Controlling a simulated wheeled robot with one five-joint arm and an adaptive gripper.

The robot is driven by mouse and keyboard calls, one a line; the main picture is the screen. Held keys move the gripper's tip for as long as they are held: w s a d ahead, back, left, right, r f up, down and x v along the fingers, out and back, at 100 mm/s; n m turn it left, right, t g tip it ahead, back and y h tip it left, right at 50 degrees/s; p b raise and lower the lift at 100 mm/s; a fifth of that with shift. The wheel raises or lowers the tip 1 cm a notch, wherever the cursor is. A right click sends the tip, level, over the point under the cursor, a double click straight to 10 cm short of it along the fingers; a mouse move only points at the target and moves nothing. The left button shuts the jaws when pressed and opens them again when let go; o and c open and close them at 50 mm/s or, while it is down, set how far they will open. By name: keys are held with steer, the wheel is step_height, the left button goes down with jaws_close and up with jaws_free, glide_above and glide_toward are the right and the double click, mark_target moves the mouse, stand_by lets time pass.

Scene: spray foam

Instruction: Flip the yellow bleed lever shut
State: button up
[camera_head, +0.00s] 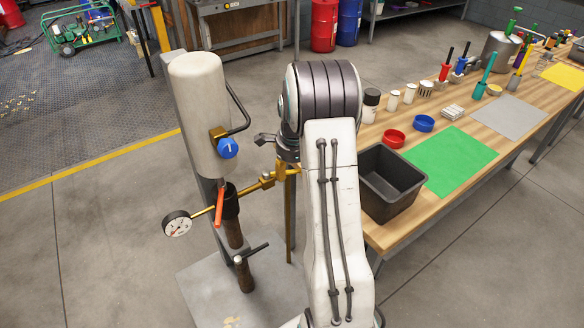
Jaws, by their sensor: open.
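A brass pipe (252,186) runs from the pressure gauge (177,224) past a red lever (220,204) towards my arm. At its right end, just below my gripper, a small upright yellow piece (281,170) shows; it looks like the yellow bleed lever, but my arm partly covers this spot and I cannot tell its exact position. My gripper (268,140) is dark and open, just above the yellow piece. Its fingers are partly hidden by my wrist, and I cannot tell whether they touch anything.
A white tank (200,110) with a blue knob (228,148) stands left of my gripper. A black-handled valve (245,262) is below. The workbench (395,232) on the right bears a black bin (366,184), red and blue dishes and several tools.

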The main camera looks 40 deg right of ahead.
steer(key=shift+f, duration=0.35)
steer(key=c, duration=0.9)
jaws_close()
steer(key=shift+s+a+f, duration=0.1)
